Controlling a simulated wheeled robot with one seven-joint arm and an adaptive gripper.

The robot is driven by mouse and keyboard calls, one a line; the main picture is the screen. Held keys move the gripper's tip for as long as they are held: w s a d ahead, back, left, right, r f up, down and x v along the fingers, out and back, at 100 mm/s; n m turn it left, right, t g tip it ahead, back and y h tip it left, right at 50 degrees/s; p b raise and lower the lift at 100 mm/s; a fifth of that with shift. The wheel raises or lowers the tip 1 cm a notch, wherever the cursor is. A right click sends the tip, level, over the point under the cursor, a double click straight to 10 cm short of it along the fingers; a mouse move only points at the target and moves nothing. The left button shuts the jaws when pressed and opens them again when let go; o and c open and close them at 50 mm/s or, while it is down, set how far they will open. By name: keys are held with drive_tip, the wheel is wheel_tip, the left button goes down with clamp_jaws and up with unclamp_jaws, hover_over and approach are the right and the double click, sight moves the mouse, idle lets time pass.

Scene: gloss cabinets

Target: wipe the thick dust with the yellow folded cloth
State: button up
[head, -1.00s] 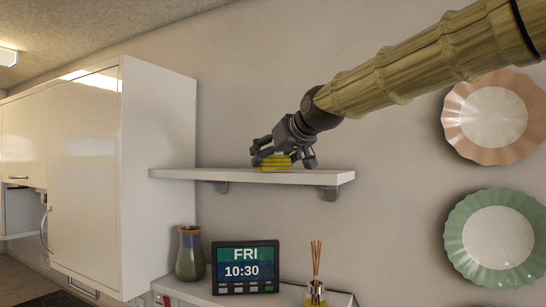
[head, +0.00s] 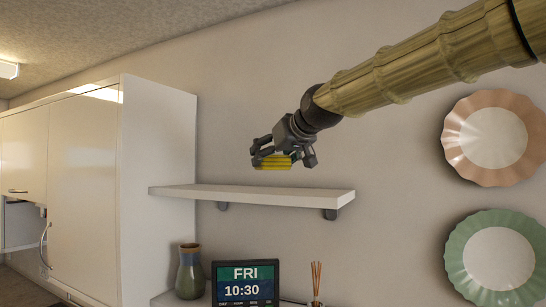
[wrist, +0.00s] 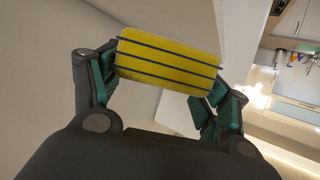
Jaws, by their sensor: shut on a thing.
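The yellow folded cloth (head: 272,162) has dark stripes and is held in my gripper (head: 284,158), above the white wall shelf (head: 250,194). A clear gap shows between the cloth and the shelf. In the wrist view the cloth (wrist: 168,66) spans between the two green-padded fingers of my gripper (wrist: 160,80), which is shut on it. No dust can be made out; the head camera sees the shelf from slightly below, so its top surface is hidden.
A tall white gloss cabinet (head: 155,190) stands at the shelf's left end. Below are a vase (head: 190,272), a digital clock (head: 245,284) and a reed diffuser (head: 316,285). A pink plate (head: 492,138) and a green plate (head: 497,256) hang on the wall at right.

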drive_tip(key=shift+r, duration=0.1)
drive_tip(key=shift+r, duration=1.4)
drive_tip(key=shift+a, duration=0.1)
